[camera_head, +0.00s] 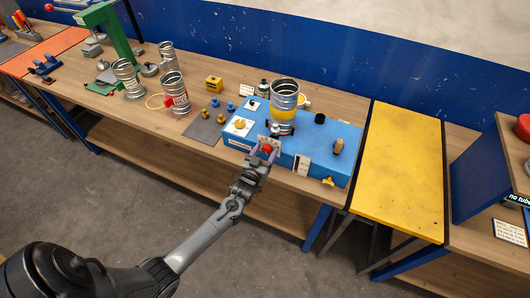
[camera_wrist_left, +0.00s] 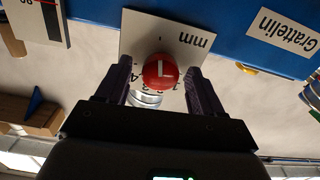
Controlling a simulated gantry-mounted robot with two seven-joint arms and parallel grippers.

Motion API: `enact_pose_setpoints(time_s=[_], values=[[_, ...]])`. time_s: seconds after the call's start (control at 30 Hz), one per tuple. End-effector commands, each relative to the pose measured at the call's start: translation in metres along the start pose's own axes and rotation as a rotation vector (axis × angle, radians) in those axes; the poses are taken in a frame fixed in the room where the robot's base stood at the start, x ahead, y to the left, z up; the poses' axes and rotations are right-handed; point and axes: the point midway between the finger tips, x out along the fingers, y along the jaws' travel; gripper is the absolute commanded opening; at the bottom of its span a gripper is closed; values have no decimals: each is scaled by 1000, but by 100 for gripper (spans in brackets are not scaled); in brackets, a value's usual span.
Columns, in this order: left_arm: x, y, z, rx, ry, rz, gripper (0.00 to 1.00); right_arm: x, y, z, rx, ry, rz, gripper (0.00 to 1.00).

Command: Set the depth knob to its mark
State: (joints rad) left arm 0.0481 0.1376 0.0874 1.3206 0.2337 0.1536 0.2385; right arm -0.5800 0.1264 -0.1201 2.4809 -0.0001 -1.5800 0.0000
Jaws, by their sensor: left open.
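The red depth knob (camera_wrist_left: 160,71) has a white pointer line and sits on a white plate (camera_wrist_left: 188,37) marked "mm" with small digits. The plate is on the front of the blue machine (camera_head: 312,148). In the left wrist view my left gripper (camera_wrist_left: 159,78) is open, with one dark finger on each side of the knob; I cannot tell whether they touch it. In the head view my left gripper (camera_head: 265,147) is at the front of the machine, with the red knob between its fingers. The fingers and knob hide part of the digits. My right gripper is not in view.
A spiral metal duct (camera_head: 285,98) with a yellow band stands on the machine. An orange-yellow knob (camera_head: 240,124) and a yellow part (camera_head: 328,181) are also on it. Several ducts stand to the left on the wooden bench. A yellow table (camera_head: 402,165) is to the right.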

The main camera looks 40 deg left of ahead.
Motion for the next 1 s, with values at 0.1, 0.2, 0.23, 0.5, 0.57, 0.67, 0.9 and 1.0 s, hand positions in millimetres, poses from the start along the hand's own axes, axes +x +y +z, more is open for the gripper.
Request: enact_pose_setpoints(time_s=[0.1,0.2,0.23,0.5,0.57,0.67,0.9,1.0], values=[[0,0,0,0,0,0,67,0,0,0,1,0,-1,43],[0,0,0,0,0,0,66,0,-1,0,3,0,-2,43],[0,0,0,0,0,0,61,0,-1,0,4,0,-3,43],[0,0,0,0,0,0,20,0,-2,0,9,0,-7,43],[0,0,0,0,1,0,11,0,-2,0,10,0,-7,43],[0,0,0,2,1,0,11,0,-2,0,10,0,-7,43],[0,0,-1,50,1,1,11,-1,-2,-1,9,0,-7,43],[0,0,-1,99,1,1,11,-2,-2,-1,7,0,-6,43]])
